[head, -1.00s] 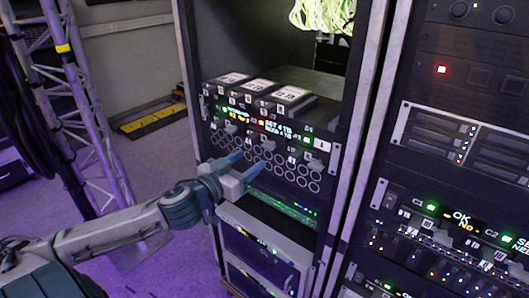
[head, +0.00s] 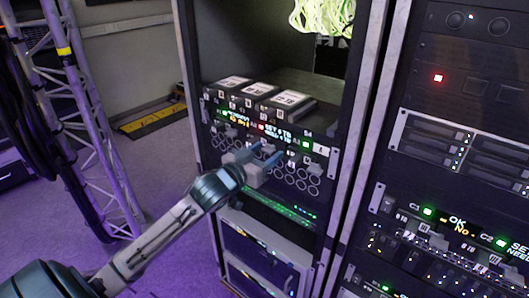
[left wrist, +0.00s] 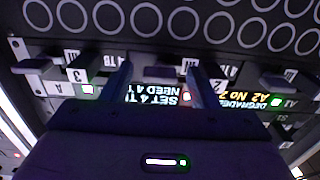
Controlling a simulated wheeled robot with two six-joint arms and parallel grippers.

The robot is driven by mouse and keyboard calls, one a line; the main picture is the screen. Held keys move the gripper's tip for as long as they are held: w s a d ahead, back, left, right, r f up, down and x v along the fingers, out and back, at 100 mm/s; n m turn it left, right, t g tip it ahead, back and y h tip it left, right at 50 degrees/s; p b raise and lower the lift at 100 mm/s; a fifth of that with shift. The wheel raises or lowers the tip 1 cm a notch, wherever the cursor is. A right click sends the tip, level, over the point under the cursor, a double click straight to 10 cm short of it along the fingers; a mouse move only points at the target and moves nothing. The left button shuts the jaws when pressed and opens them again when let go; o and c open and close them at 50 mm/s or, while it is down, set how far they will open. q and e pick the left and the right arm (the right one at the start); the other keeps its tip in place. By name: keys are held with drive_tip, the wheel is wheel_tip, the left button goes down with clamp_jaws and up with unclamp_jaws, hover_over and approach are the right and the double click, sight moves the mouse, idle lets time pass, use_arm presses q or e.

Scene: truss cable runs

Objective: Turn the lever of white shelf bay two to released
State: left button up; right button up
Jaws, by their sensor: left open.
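My left gripper (head: 267,151) is open in front of the dark lever panel (head: 312,166) in the rack. In the left wrist view the panel shows upside down, and the two blue fingertips (left wrist: 157,82) stand on either side of a grey lever (left wrist: 163,73). Whether they touch it I cannot tell. A red light (left wrist: 186,96) lies near this lever, beside a label 2 (left wrist: 217,85) partly behind a finger. Other levers show at the left (left wrist: 32,67) and right (left wrist: 278,84), with green lights nearby. My right gripper is not in view.
Above the panel, boxes with white labels (head: 289,98) sit on a shelf. A row of ring-shaped ports (left wrist: 145,18) lies beside the levers. A second rack (head: 440,95) stands at the right, and a truss (head: 75,105) at the left.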

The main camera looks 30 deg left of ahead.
use_arm(q)
drive_tip(key=c, duration=1)
drive_tip(key=shift+m, duration=0.3)
drive_tip(key=m+p, duration=0.1)
drive_tip(key=m, duration=1.6)
drive_tip(key=shift+m, duration=0.3)
